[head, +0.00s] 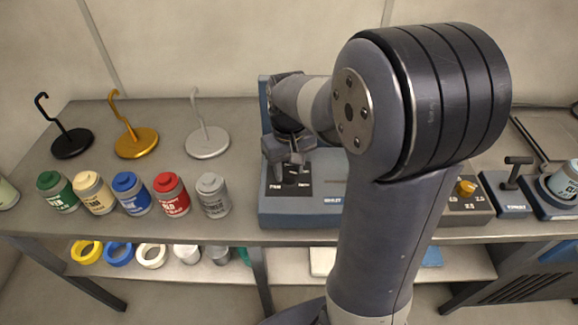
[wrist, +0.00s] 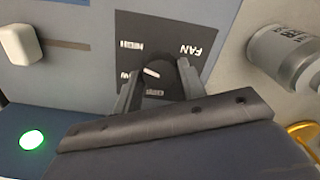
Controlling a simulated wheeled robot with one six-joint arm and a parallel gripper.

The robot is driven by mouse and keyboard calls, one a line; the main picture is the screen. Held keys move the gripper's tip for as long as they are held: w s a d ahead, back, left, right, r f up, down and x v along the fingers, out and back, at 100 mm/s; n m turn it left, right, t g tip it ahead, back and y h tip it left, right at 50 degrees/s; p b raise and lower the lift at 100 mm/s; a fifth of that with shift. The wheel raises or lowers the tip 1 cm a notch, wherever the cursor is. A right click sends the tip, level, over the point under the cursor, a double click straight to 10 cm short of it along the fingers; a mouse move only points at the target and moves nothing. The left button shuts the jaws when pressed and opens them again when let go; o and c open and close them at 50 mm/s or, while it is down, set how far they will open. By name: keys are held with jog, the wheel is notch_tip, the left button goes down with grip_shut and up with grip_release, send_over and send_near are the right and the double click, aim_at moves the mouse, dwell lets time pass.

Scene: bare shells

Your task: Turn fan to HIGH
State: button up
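The fan dial (wrist: 153,73) is a dark knob with a white pointer mark on a black panel (wrist: 165,30) marked FAN, which reads upside down in the wrist view. The pointer slants toward the left side of the panel, where small labels stand. Those labels are partly hidden and hard to read. My gripper (wrist: 160,80) has one finger on each side of the knob. I cannot tell whether the fingers press on it. In the head view my gripper (head: 286,160) is low over the left part of the blue console (head: 300,205).
Paint-like jars, including a grey one (head: 213,195), stand left of the console. Hooked stands, such as the white one (head: 208,142), are behind them. My arm hides the console's right part. A white block (wrist: 20,45) and a lit green light (wrist: 32,140) show in the wrist view.

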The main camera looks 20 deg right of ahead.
aim_at(289, 172)
jog(key=c, duration=0.5)
jog(key=shift+m, duration=1.3)
jog(key=o, duration=1)
notch_tip(289, 172, up, 11)
jog(key=shift+f, duration=0.1)
